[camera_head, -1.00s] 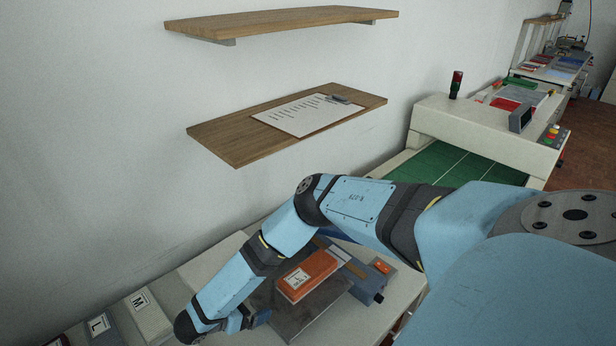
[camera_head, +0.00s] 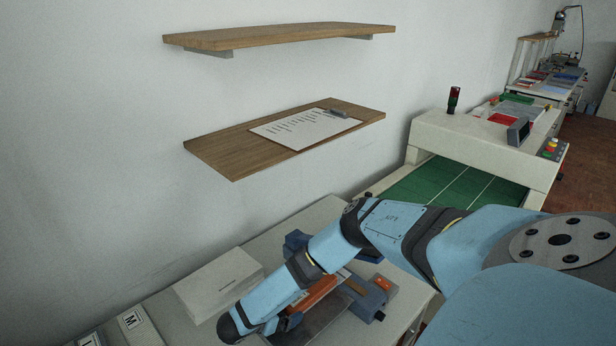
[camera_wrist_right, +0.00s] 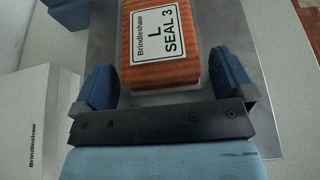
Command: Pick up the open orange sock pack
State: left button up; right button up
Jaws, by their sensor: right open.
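The orange sock pack (camera_head: 318,290) lies on a grey metal plate (camera_head: 325,322) on the bench, mostly hidden behind my right arm in the head view. In the right wrist view the pack (camera_wrist_right: 180,75) is a ribbed orange block with a white label reading "Brindleshaw L SEAL 3". My right gripper (camera_wrist_right: 164,82) is open, with one blue finger on each side of the pack's near end. Gaps show between the fingers and the pack. I cannot tell whether the pack's end is open. My left gripper is in neither current view.
A blue-grey device (camera_head: 370,300) with an orange switch stands right of the plate. A white box (camera_head: 220,283) stands left of my right arm, also in the wrist view (camera_wrist_right: 25,120). Boxes marked M (camera_head: 130,322) and L sit at lower left. A shelf with a clipboard (camera_head: 305,128) hangs above.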

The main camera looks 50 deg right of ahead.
jog(key=c, duration=0.8)
